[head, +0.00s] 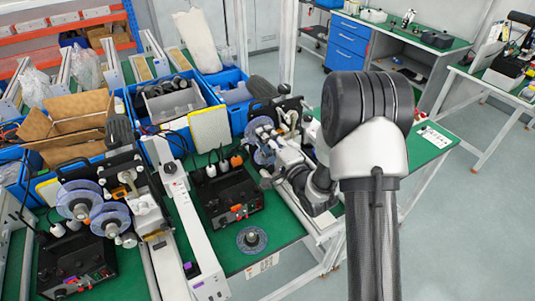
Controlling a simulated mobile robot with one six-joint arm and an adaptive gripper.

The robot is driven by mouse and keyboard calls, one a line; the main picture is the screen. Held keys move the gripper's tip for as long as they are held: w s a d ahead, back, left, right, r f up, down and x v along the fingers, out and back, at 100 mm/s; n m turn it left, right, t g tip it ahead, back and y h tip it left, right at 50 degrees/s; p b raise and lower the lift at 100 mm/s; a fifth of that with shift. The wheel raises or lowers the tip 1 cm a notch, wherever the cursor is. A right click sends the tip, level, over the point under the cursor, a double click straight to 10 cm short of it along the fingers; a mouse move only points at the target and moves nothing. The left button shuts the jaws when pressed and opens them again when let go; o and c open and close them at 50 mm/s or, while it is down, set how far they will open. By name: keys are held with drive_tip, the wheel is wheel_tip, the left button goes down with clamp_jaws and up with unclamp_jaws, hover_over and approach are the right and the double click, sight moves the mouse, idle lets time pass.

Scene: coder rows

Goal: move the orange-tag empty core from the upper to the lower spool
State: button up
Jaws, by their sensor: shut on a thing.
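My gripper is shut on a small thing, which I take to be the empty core. The core itself and its tag are too hidden to make out. I cannot tell whether the core still touches a spool. Below stands the coder's black control box (228,195) with orange-red marks.
A loose reel disc (252,240) lies on the green table right of the white rail (197,235). A second coder with two spools (110,218) stands at the left. Blue bins (200,98) and cardboard boxes (75,125) fill the back. Bare green tabletop shows around the disc.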

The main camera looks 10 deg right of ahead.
drive_tip(key=b+v, duration=0.1)
drive_tip(key=v, duration=0.5)
idle(1.2)
drive_tip(key=shift+s, duration=0.1)
